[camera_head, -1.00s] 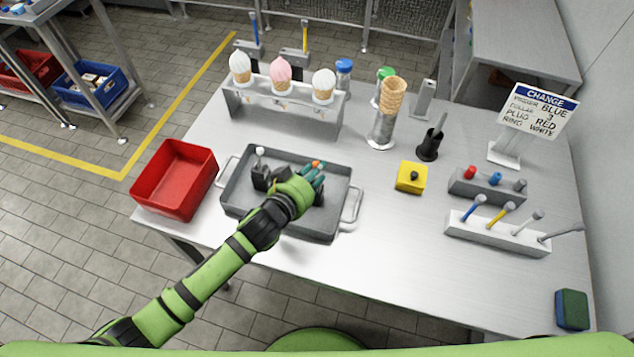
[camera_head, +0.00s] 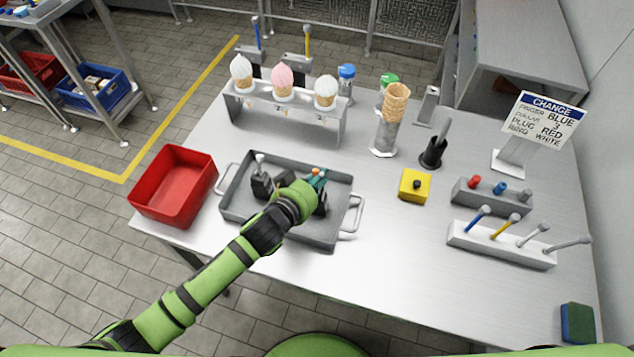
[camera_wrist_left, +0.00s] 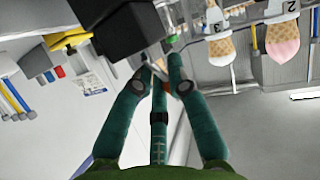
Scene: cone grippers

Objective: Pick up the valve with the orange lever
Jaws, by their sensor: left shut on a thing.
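A grey metal tray (camera_head: 232,200) with side handles stands on the table. In it, at the left, is a dark valve (camera_head: 262,185) with a pale, round-tipped lever standing up. My left gripper (camera_head: 314,180) reaches over the right part of the tray. Its teal fingers are shut on the valve with the orange lever (camera_head: 321,208); an orange spot shows at the fingertips, and the hand hides most of the valve. In the left wrist view, the teal fingers (camera_wrist_left: 160,70) close together beside a black block. Whether the valve touches the tray floor I cannot tell. My right gripper is out of view.
A red bin (camera_head: 172,187) stands left of the tray. Behind it is a rack (camera_head: 300,115) with three ice-cream cones. To the right are a yellow block (camera_head: 414,187), a white holder (camera_head: 500,245) with several rods, and a sign (camera_head: 541,120).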

